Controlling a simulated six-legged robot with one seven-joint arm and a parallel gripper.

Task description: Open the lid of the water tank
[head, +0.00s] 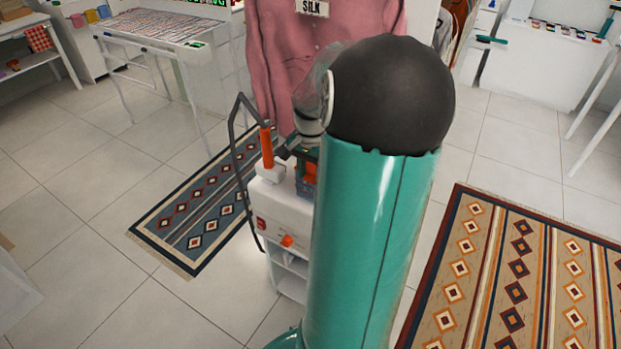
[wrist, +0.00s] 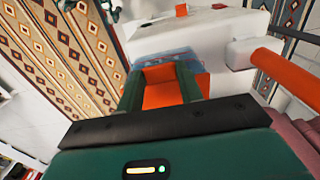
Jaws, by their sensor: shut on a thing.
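The water tank (wrist: 179,54) is bluish and see-through, set in a white machine. In the head view the tank (head: 303,188) shows as a small blue patch on the machine's top, partly hidden by my arm. Its orange lid (wrist: 163,86) lies between my two green fingers in the wrist view. My gripper (wrist: 160,76) is shut on the lid. In the head view my gripper (head: 306,154) is at the tank, mostly hidden behind my arm. I cannot tell whether the lid is raised.
The white machine (head: 287,218) has an orange upright handle (head: 266,146) and a dark hose (head: 236,150) beside the tank. A pink shirt (head: 290,60) hangs right behind. Patterned rugs (head: 195,215) lie on the tiled floor. A white table (head: 165,27) stands at back left.

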